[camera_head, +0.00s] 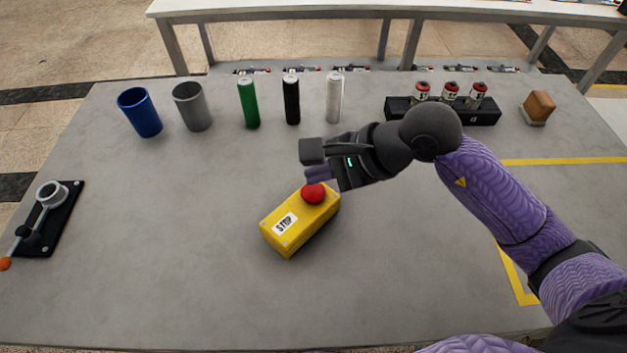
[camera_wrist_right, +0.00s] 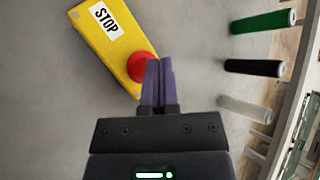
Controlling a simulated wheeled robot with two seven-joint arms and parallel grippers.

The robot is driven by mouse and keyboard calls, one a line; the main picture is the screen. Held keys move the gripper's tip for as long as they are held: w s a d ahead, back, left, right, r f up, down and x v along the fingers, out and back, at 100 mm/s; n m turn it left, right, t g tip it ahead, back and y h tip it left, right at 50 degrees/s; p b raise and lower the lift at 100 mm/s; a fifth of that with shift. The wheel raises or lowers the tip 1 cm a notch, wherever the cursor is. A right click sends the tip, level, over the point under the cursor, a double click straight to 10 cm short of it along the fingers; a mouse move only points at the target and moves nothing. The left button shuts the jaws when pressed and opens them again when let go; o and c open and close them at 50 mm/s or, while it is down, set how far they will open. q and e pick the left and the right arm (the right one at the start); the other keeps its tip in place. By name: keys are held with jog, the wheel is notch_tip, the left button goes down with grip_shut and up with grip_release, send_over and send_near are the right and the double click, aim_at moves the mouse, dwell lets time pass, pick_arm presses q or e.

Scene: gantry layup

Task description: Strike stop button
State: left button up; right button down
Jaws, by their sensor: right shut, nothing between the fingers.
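A yellow box (camera_head: 292,229) with a white STOP label lies on the grey table, set at an angle. A red round button (camera_head: 313,193) is at its far right end. My right gripper (camera_head: 308,177) is just above and behind the button, its purple fingers shut and empty. In the right wrist view the closed fingers (camera_wrist_right: 155,75) overlap the edge of the red button (camera_wrist_right: 140,66) on the yellow box (camera_wrist_right: 108,36). I cannot tell whether the fingertips touch the button. My left gripper is not in view.
A blue cup (camera_head: 140,113), a grey cup (camera_head: 192,107) and green (camera_head: 248,103), black (camera_head: 291,99) and white (camera_head: 334,97) cylinders stand at the back. A black holder (camera_head: 487,116) and a brown-orange block (camera_head: 539,107) are back right. A lever device (camera_head: 47,220) is at left. The front table is clear.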

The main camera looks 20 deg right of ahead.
aim_at(319, 190)
jog(key=shift+r, duration=0.2)
jog(key=shift+r, duration=0.15)
notch_tip(319, 190, up, 5)
jog(key=p, duration=0.3)
jog(key=shift+p, duration=0.3)
jog(key=shift+f, duration=0.2)
